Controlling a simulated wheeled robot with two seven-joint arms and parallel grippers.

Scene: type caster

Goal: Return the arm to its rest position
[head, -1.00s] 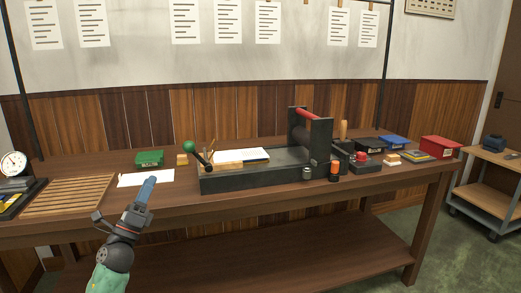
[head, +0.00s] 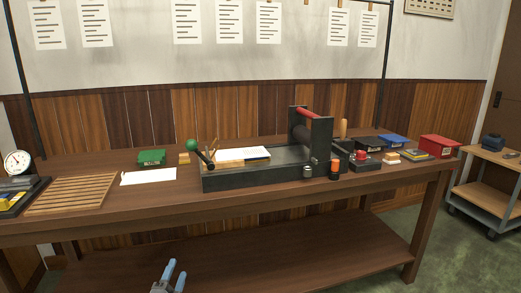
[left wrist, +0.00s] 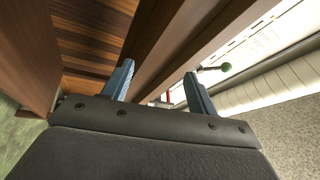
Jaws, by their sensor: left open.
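My left gripper (head: 172,274) shows at the bottom of the head view, low in front of the workbench (head: 235,204) and below the level of its top. Its two blue fingers are apart with nothing between them. In the left wrist view the open fingers (left wrist: 158,88) point toward the bench edge, with a green ball knob (left wrist: 226,67) beyond them. My right gripper is in neither view.
A lower shelf (head: 260,255) runs under the bench. A cart (head: 487,200) stands at right.

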